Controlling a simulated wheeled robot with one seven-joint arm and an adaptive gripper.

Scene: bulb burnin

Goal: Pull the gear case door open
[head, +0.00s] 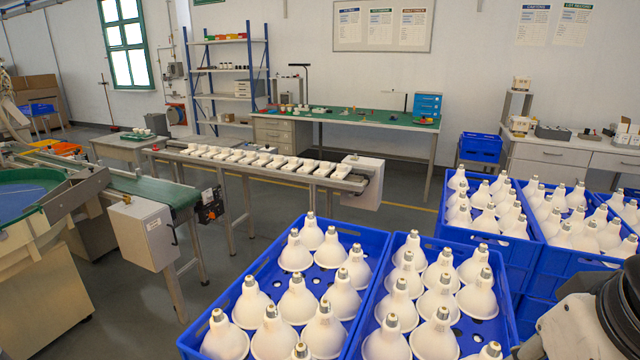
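Two closed white boxes could be the gear case, and I cannot tell which one it is. One white box (141,236) hangs at the side of the green belt conveyor at left, with a small label on its face. The other white box (362,186) sits at the right end of the long conveyor in the middle. My gripper is not in view. Only a part of my arm shows at the bottom right corner, well apart from both boxes.
Blue crates (262,272) of white bulbs fill the front and right. The long conveyor (250,165) carries several white pieces. A green-topped workbench (345,117) and a blue shelf rack (222,70) stand behind. Grey floor (262,208) is free between the conveyors and the crates.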

